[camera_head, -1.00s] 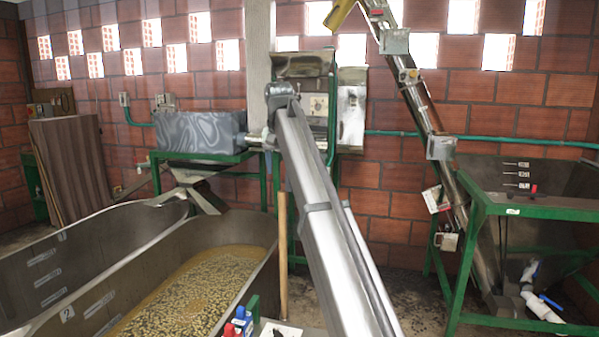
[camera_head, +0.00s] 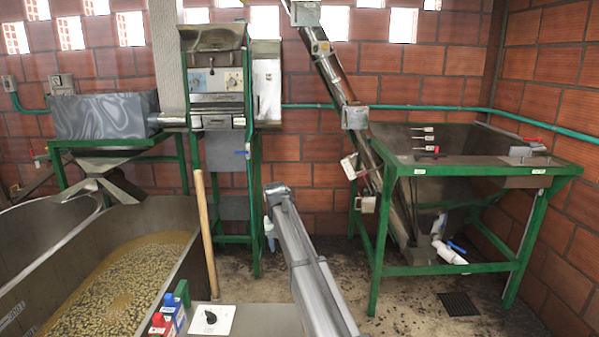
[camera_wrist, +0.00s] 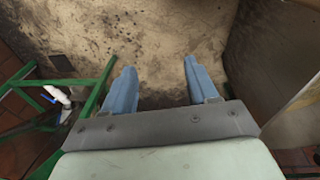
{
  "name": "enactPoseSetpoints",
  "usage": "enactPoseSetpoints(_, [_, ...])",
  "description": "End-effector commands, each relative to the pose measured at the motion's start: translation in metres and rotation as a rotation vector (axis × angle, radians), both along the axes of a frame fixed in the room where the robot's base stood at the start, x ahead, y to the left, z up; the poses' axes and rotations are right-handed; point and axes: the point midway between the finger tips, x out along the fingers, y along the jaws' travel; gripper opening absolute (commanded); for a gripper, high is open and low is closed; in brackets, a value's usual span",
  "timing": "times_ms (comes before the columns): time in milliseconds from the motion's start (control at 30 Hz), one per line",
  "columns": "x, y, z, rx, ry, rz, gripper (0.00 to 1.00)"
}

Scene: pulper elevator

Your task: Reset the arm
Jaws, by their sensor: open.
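My gripper (camera_wrist: 160,78) is open and empty in the wrist view. Its two blue fingers stand apart over bare, stained floor, with nothing between them. In the camera_head view my silver arm (camera_head: 308,262) reaches up from the bottom middle. The gripper (camera_head: 269,236) hangs small and pale at its far end, in front of the green-framed machine, and its fingers are hard to make out there.
A trough (camera_head: 198,245) of beans in liquid stands left, beside a wooden pole (camera_head: 207,235). A hopper in a green frame (camera_head: 375,245) stands right, with a slanted elevator tube (camera_head: 335,75). Floor (camera_head: 420,305) between is clear.

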Motion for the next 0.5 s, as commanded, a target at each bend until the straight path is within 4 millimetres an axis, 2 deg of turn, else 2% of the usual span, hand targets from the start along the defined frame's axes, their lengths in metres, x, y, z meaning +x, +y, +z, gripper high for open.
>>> enactPoseSetpoints(33, [-0.008, -0.02, -0.027, -0.006, 0.013, -0.012, 0.58])
enactPoseSetpoints(100, [-0.014, -0.042, -0.06, -0.013, 0.027, -0.024, 0.58])
enactPoseSetpoints(267, [-0.035, -0.093, -0.129, -0.026, 0.058, -0.051, 0.58])
enactPoseSetpoints(500, [-0.082, -0.166, -0.226, -0.041, 0.106, -0.09, 0.58])
